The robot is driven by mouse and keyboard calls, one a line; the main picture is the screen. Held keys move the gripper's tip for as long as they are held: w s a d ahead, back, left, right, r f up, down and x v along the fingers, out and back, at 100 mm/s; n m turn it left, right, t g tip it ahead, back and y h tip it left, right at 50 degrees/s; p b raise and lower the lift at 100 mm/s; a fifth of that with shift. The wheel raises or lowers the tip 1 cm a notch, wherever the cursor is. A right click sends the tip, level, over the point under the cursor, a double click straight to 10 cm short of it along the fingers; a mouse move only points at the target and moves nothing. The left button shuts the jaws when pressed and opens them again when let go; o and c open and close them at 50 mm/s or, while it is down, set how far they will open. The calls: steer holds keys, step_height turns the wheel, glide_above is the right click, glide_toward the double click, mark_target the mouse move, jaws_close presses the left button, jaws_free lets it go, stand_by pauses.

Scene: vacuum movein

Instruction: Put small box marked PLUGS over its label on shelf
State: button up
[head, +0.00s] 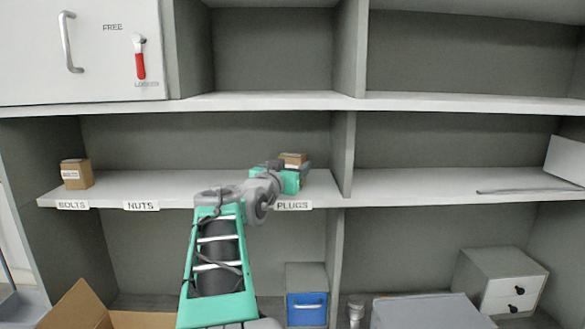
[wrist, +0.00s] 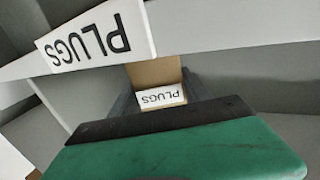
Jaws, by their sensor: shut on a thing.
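The small brown box marked PLUGS (head: 293,158) is at the right end of the middle shelf's left bay (head: 235,184), above the PLUGS label (head: 292,205) on the shelf's front edge. My gripper (head: 303,168) is shut on this box, which is partly hidden behind it in the head view. In the wrist view the box (wrist: 154,73) sits between the dark fingers, its white PLUGS marking facing the camera. The shelf's PLUGS label (wrist: 97,45) shows upside down beside it. I cannot tell whether the box's underside touches the shelf.
A box marked BOLTS (head: 76,173) stands above the BOLTS label (head: 73,205). The shelf above the NUTS label (head: 141,205) is bare. An upright divider (head: 341,155) stands close right of my gripper. An open carton (head: 80,308) is at lower left.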

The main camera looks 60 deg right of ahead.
steer(key=shift+f, duration=0.4)
steer(key=o, duration=1.6)
steer(key=shift+f, duration=0.1)
steer(key=a+b, duration=0.4)
steer(key=a, duration=0.8)
steer(key=shift+s, duration=0.45)
